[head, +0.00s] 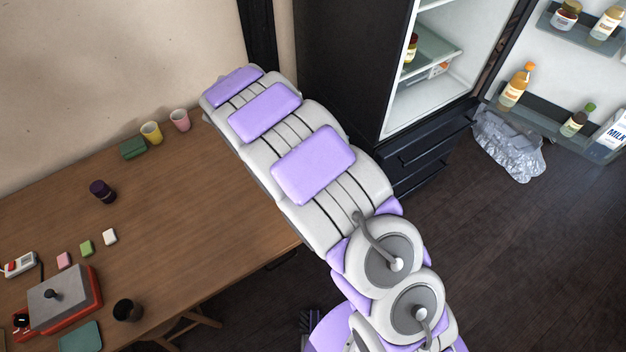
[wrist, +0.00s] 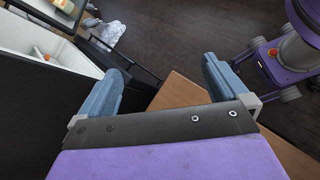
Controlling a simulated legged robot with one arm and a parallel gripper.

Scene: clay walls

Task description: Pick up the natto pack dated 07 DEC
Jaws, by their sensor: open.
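No natto pack with a readable date shows in either view. The open fridge (head: 428,110) stands right of my arm in the head view. On its shelf lies a small white and orange item (head: 438,70), too small to identify. The fridge interior (wrist: 55,35) also shows at the upper left of the wrist view, with an orange-marked item (wrist: 38,51) in it. My gripper (wrist: 163,68) is open and empty, its two blue-grey fingers apart above the floor and table edge. In the head view, my gripper cannot be made out.
The fridge door (head: 570,110) is open, holding bottles and a milk carton (head: 613,130). A crumpled clear bag (head: 508,145) lies near it. The wooden table (head: 190,220) holds cups, a dark jar (head: 102,191), small blocks and a red-based box (head: 58,300). Its middle is clear.

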